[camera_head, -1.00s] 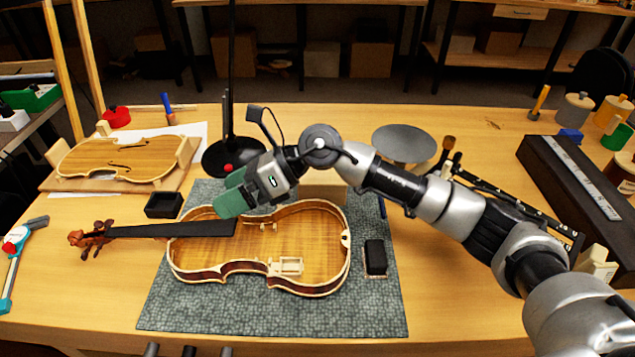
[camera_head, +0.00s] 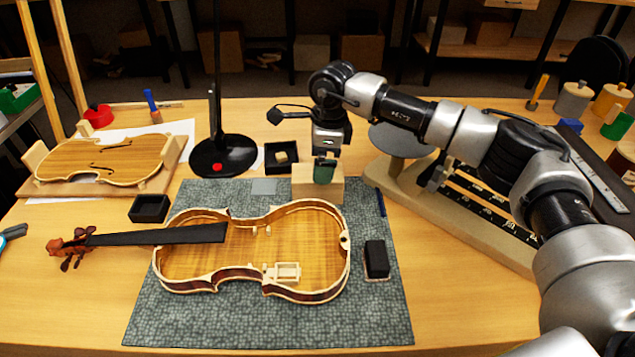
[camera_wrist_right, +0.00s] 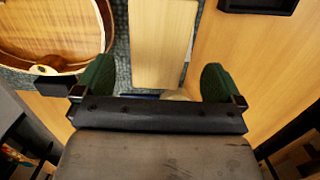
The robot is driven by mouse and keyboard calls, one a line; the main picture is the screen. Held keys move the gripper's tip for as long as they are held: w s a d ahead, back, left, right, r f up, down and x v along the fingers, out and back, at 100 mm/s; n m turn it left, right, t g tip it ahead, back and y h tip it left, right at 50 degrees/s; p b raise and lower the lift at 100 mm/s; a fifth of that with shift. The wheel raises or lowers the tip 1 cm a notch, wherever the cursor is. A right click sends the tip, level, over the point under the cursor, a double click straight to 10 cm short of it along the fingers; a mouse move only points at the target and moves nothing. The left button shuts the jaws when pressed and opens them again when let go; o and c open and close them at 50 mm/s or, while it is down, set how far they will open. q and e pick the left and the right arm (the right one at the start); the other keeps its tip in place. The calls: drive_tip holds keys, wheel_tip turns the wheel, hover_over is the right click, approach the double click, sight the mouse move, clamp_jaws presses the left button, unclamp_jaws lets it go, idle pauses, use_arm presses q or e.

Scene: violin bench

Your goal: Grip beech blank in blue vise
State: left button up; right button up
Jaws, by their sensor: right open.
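The pale beech blank (camera_head: 304,188) is a wooden block standing at the back edge of the grey-green mat, behind the violin body. My right gripper (camera_head: 325,170) is pointing down at it, with a green finger overlapping its upper part. In the right wrist view the blank (camera_wrist_right: 162,42) lies between the lines of the two open green fingers (camera_wrist_right: 155,84), with gaps on both sides. I cannot tell whether the fingertips are below its top. I cannot clearly make out a blue vise; a small blue object (camera_head: 570,126) sits at the far right. My left gripper is not in view.
The open violin body (camera_head: 215,265) with its neck lies on the mat (camera_head: 180,325). A black lamp base (camera_head: 222,158) and a small black tray (camera_head: 281,158) stand left of the blank. A round grey plate (camera_head: 400,143) is to the right.

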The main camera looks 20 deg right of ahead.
drive_tip(key=f, duration=0.2)
drive_tip(key=a+f, duration=0.1)
drive_tip(key=f, duration=0.1)
drive_tip(key=shift+f, duration=0.2)
drive_tip(key=shift+c, duration=0.3)
drive_tip(key=shift+w+r, duration=0.1)
drive_tip(key=c, duration=1.2)
